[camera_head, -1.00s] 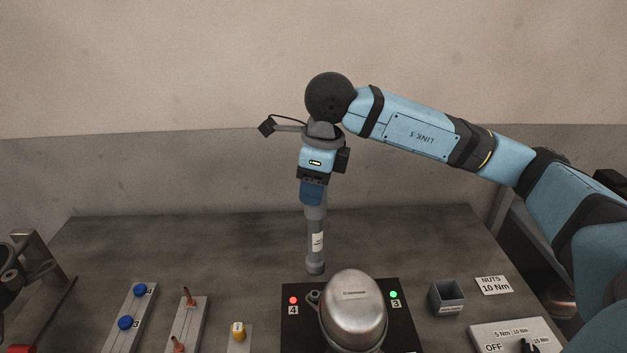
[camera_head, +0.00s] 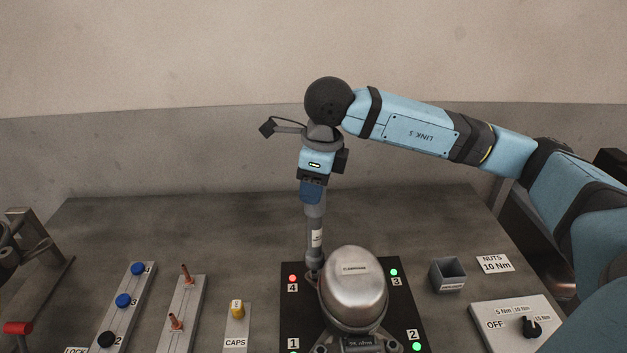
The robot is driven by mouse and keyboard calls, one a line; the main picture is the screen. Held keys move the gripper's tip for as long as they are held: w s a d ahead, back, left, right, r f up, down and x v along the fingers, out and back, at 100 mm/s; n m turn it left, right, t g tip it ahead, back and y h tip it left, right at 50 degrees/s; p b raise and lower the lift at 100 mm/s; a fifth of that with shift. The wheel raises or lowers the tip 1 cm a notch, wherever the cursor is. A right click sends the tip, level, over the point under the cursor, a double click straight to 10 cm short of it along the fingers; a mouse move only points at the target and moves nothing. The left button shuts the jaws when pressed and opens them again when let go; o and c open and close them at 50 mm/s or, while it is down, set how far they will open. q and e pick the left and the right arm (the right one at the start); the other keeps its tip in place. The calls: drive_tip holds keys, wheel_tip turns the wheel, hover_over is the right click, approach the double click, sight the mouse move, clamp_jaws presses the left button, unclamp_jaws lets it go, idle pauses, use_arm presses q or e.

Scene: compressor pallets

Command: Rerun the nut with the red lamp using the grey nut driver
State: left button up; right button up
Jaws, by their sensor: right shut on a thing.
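The compressor (camera_head: 354,290) is a rounded silver body on a black pallet (camera_head: 291,322) in the head view. The red lamp (camera_head: 293,278) is lit at corner 4, at the pallet's far left. Green lamps show at corner 3 (camera_head: 394,272) and corner 2 (camera_head: 417,345). My right gripper (camera_head: 313,192) is shut on the grey nut driver (camera_head: 316,236), which points down nearly upright. The driver's lower end is at the compressor's foot beside the red lamp and hides the nut there. Whether it sits on the nut I cannot tell. My left gripper is not in view.
A torque selector panel (camera_head: 497,333) with a black knob stands at the right. A grey bin (camera_head: 448,275) and a nuts sign (camera_head: 495,264) are behind it. Racks with blue caps (camera_head: 123,300) and copper pieces (camera_head: 176,322) are at the left. The far tabletop is clear.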

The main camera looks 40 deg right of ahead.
drive_tip(key=shift+f+b, duration=0.55)
drive_tip(key=shift+f, duration=0.05)
idle(0.3)
drive_tip(key=shift+f+b, duration=0.6)
drive_tip(key=shift+f, duration=0.15)
idle(0.8)
drive_tip(key=shift+f, duration=0.2)
idle(0.5)
drive_tip(key=shift+f+b, duration=0.2)
drive_tip(key=shift+b, duration=0.25)
drive_tip(key=shift+f, duration=0.3)
idle(0.8)
drive_tip(key=shift+f+b, duration=0.15)
drive_tip(key=shift+b, duration=0.25)
drive_tip(key=shift+s, duration=0.1)
idle(0.7)
